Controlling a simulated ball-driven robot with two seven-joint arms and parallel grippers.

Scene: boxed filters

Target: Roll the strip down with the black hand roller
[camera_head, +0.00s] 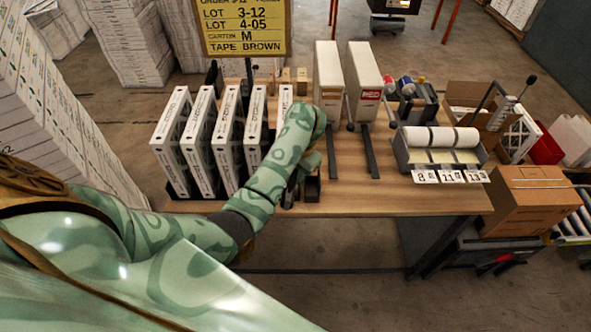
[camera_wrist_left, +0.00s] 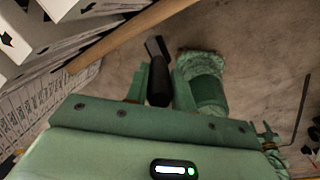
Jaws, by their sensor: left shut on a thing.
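My left gripper (camera_head: 303,170) is over the front middle of the table, with its hand covering much of what is below it. In the left wrist view, it is shut on a black handle with a dark grey end, which appears to be the black hand roller (camera_wrist_left: 158,80). The handle sits between the green fingers. I cannot make out a loose strip in either view. The row of white filters (camera_head: 203,145) stands upright left of the hand, and the one nearest it (camera_head: 285,98) is partly hidden. My right gripper is not in view.
Two white cartons (camera_head: 328,80) stand at the back middle. A dispenser with white rolls (camera_head: 440,138) sits at the table's right, beside a cardboard box (camera_head: 528,195). A yellow sign (camera_head: 245,25) stands behind the filters. The table front (camera_head: 400,200) right of the hand is clear.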

